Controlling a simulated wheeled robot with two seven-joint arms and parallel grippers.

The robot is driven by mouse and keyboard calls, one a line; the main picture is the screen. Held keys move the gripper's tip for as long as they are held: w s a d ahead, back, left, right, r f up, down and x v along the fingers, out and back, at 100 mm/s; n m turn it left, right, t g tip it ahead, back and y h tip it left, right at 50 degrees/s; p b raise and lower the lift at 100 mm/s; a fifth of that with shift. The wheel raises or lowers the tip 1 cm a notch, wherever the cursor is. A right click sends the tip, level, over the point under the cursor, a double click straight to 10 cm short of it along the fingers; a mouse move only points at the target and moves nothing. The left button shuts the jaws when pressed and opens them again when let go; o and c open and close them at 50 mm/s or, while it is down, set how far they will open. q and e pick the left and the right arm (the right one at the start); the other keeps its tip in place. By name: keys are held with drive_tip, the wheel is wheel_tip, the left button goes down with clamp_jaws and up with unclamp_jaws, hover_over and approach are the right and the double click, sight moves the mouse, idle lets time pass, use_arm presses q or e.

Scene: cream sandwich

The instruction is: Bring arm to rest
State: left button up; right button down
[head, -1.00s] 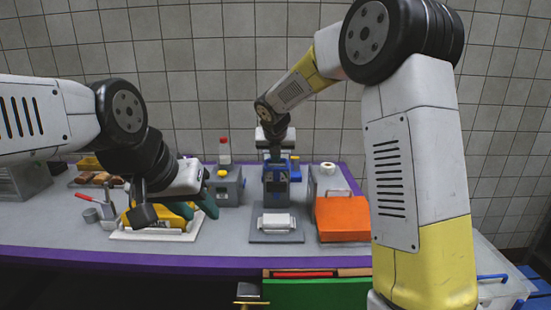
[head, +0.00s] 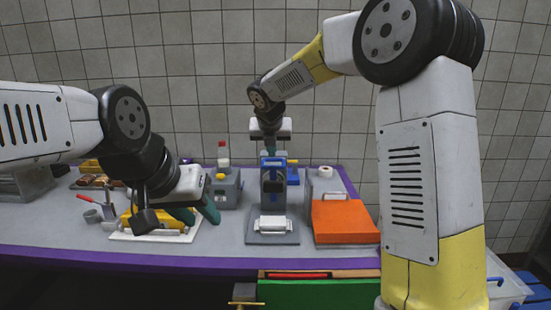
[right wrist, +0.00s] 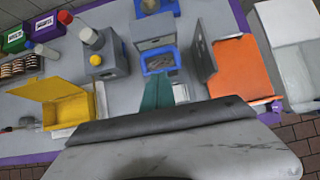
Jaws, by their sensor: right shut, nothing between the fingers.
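My right gripper (head: 271,144) hangs above the grey and blue upright device (head: 273,178) near the middle of the counter. Its teal fingers are shut and empty, pointing down, clear of the device. In the right wrist view the fingers (right wrist: 157,92) are together in front of the blue part of the device (right wrist: 158,61). My left gripper (head: 195,212) is low at the left, over the yellow object (head: 163,222) on a white board (head: 150,236). Its teal fingers are spread with a gap between them. I cannot tell whether it touches the yellow object.
An orange box (head: 345,221) stands right of the device. A grey box (head: 228,190) and a red-capped bottle (head: 223,153) stand behind the left gripper. The tiled wall (head: 220,60) closes the back; the space above the counter is clear.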

drive_tip(key=s+d+r+m, duration=0.3)
drive_tip(key=s+d+m, duration=0.1)
drive_tip(key=s+m, duration=0.15)
drive_tip(key=s+d+r+m, duration=0.4)
drive_tip(key=s+m, duration=0.1)
drive_tip(key=s, duration=0.2)
drive_tip(key=s+d+f+m, duration=0.2)
drive_tip(key=s+m, duration=0.5)
drive_tip(key=m, duration=0.1)
drive_tip(key=s+d+f+m+y, duration=0.1)
drive_tip(key=s+d+f+m, duration=0.1)
drive_tip(key=s+m, duration=0.5)
drive_tip(key=s+d+f+m+g+y, duration=0.1)
drive_tip(key=s+d+f+m, duration=0.2)
drive_tip(key=s+m, duration=0.5)
drive_tip(key=shift+d+m, duration=0.5)
drive_tip(key=shift+m, duration=0.35)
